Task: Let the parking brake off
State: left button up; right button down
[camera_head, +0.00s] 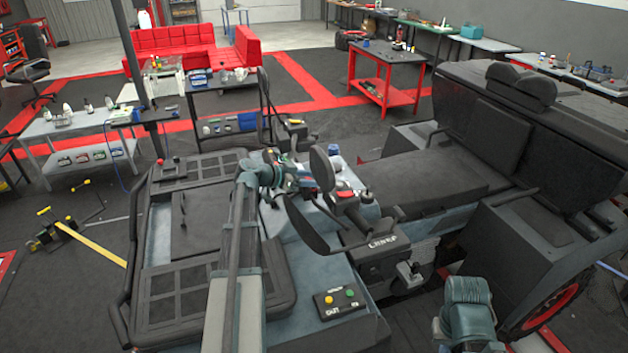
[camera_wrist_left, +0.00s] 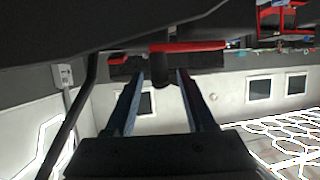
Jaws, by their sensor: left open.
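My left arm reaches across the vehicle's cab in the head view, and its gripper (camera_head: 308,184) is beside the dash and console, partly hidden by cab parts. In the left wrist view the left gripper (camera_wrist_left: 160,76) is open, with its fingers well apart. A dark stubby knob (camera_wrist_left: 160,68) shows between the fingertips, below a red bar (camera_wrist_left: 190,47); I cannot tell whether the fingers touch it. In the head view a red part (camera_head: 345,194) sits by the console. I cannot tell surely which is the parking brake. My right gripper is out of view; only its arm shows.
A black bench seat (camera_head: 430,180) lies right of the console. A button box (camera_head: 340,301) with yellow and green buttons sits at the front. A dark mirror-like plate (camera_head: 304,224) stands close to the gripper. A red workbench (camera_head: 385,85) stands behind.

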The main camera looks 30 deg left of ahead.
pick_arm(q)
grip_shut()
dwell(1.3)
